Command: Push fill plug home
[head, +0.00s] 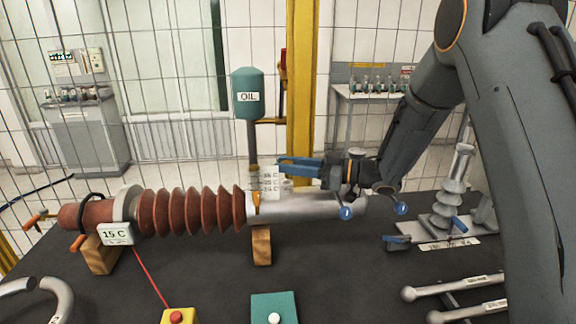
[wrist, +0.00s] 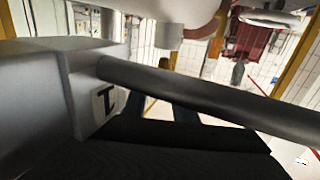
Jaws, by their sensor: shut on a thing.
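A bushing with red-brown ribs (head: 190,212) and a silver metal sleeve (head: 300,207) lies level on wooden blocks. My gripper (head: 283,166), with blue fingers pointing left, is just above and behind the sleeve in the head view. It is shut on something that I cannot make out. A small orange piece (head: 257,203) sits at the joint of ribs and sleeve; I cannot tell whether it is the fill plug. In the wrist view a dark bar (wrist: 210,95) and a grey block with a white label (wrist: 105,103) fill the near part. The fingertips' contact is hidden.
A green oil tank (head: 249,92) stands behind, with labelled clear vessels (head: 266,184) below it, close to my fingers. A red button (head: 176,316) and teal box (head: 274,307) are in front.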

